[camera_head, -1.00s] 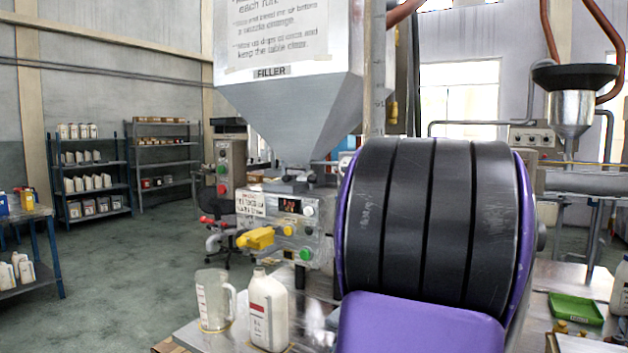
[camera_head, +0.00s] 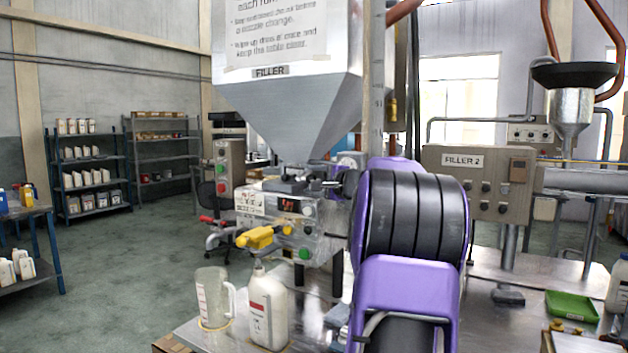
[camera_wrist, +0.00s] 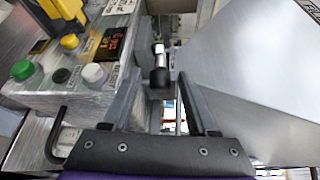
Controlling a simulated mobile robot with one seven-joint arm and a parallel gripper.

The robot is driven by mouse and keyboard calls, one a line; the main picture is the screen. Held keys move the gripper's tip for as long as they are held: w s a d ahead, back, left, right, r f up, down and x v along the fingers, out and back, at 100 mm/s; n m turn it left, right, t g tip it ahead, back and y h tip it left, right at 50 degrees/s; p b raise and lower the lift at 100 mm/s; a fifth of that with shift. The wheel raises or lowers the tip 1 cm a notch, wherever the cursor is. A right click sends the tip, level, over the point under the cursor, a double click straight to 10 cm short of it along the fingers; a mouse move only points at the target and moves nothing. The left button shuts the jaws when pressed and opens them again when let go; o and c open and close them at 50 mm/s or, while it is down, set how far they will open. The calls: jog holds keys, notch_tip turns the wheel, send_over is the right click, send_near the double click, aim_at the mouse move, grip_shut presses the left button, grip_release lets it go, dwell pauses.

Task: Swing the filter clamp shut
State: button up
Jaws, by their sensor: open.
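In the wrist view a short metal lever with a black knob (camera_wrist: 160,78), likely the filter clamp's handle, stands between the control panel and the steel hopper. My gripper (camera_wrist: 161,90) is open, its two grey fingers pointing at the lever. The knob appears between the fingertips; I cannot tell whether either finger touches it. In the head view the filter and clamp area (camera_head: 312,186) lies under the hopper (camera_head: 285,110), above the panel. My purple and black arm hides much of the gripper there. The clamp's closure is too small to tell.
The control panel (camera_head: 285,218) with buttons and a yellow nozzle (camera_head: 257,237) is close beside the gripper. A clear jug (camera_head: 213,298) and white bottle (camera_head: 268,308) stand below it. The Filler 2 box (camera_head: 480,184) and green tray (camera_head: 571,307) are at right.

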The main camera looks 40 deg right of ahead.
grip_shut()
jog(key=shift+r, duration=0.1)
dwell(1.2)
